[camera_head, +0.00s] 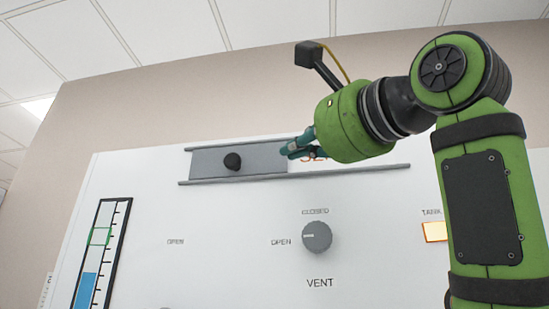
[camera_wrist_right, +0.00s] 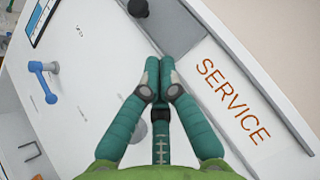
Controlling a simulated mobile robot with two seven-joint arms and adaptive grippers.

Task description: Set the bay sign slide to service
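The bay sign slide (camera_head: 262,160) is a flat grey plate between two rails on the white panel, at the left part of its track. Its black knob (camera_head: 232,161) shows at the top of the right wrist view (camera_wrist_right: 138,8). Orange SERVICE lettering (camera_wrist_right: 233,100) is uncovered beside the plate; in the head view my gripper hides most of it. My right gripper (camera_head: 290,149) is right of the knob, near the plate's right end. In the wrist view its teal fingers (camera_wrist_right: 160,64) are together with nothing seen between them. My left gripper is in neither view.
Below the track, the panel bears a grey VENT dial (camera_head: 317,237), a lit TANK indicator (camera_head: 434,232) and a blue level gauge (camera_head: 86,290) at left. A blue lever (camera_wrist_right: 44,76) shows in the wrist view. The panel between knob and gripper looks clear.

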